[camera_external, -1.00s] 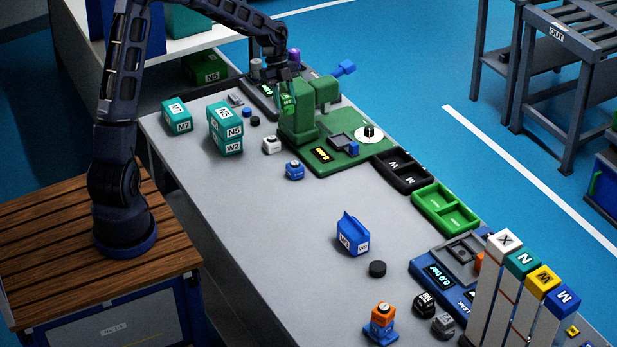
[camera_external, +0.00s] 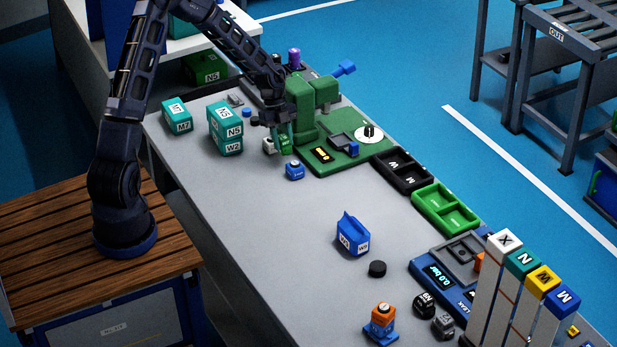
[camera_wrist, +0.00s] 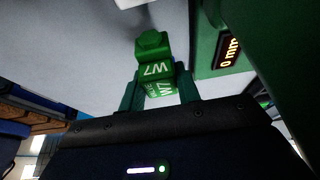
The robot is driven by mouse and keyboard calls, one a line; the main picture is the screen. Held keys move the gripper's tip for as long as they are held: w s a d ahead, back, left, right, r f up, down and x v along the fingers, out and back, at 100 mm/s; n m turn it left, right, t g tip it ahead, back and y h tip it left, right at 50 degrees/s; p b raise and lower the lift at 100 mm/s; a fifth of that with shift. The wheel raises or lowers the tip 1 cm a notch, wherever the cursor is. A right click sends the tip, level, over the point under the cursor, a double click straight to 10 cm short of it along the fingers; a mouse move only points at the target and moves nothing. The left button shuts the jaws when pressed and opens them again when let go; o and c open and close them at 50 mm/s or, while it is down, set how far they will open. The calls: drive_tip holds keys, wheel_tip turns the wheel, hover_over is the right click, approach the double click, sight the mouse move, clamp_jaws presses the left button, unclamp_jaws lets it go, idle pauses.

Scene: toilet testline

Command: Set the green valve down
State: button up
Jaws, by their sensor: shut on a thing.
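The green valve (camera_wrist: 155,68), marked W7, sits between the two fingers of my gripper (camera_wrist: 160,92) in the wrist view. In the external view the green valve (camera_external: 285,145) hangs under my gripper (camera_external: 282,136), low over the grey table, in front of the green test machine. My gripper is shut on it. I cannot tell whether the valve's underside touches the table. A white valve (camera_external: 268,145) stands just left of it and a blue valve (camera_external: 295,170) just below it in the picture.
The green machine (camera_external: 325,150) stands close on the right; its display also shows in the wrist view (camera_wrist: 229,50). Teal boxes (camera_external: 226,138) stand to the left. A blue carton (camera_external: 353,236) and black puck (camera_external: 377,269) stand nearer. The table's middle (camera_external: 240,200) is clear.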

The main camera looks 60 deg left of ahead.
sight(283, 151)
drive_tip(key=shift+f, duration=2.25)
drive_tip(key=shift+f, duration=0.15)
drive_tip(key=o, duration=1)
drive_tip(key=shift+o, duration=0.2)
